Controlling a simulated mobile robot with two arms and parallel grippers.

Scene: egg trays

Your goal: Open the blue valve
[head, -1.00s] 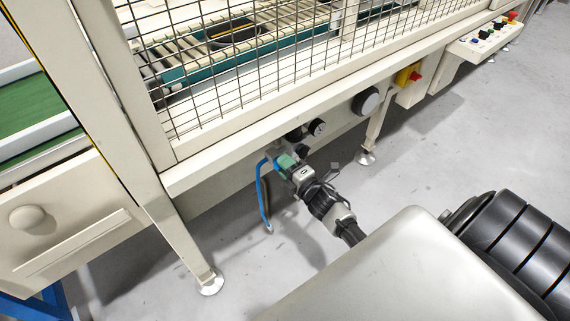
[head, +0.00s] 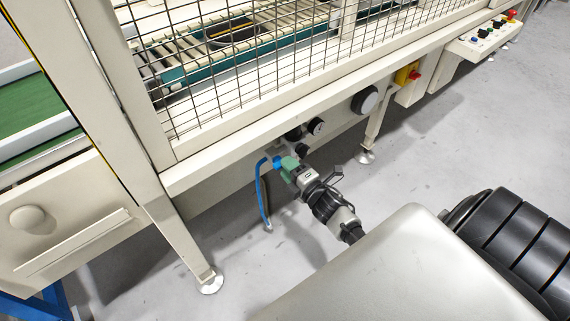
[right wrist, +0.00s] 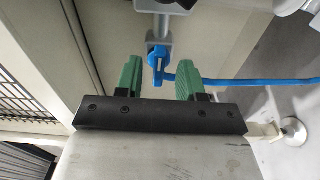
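The blue valve (right wrist: 158,62) has a small blue handle on a grey pipe fitting below the machine frame. In the head view the blue valve (head: 277,162) is small and partly covered by my right gripper (head: 288,167). In the right wrist view my right gripper (right wrist: 159,70) is open, with one green finger on each side of the blue handle. Gaps show between the handle and both fingers. How far the handle reaches in depth between the fingers is hard to tell. My left gripper is not in view.
A blue hose (head: 262,197) hangs from the valve; it also runs right in the right wrist view (right wrist: 245,81). Machine legs (head: 190,245) stand on both sides. The grey floor in front is clear.

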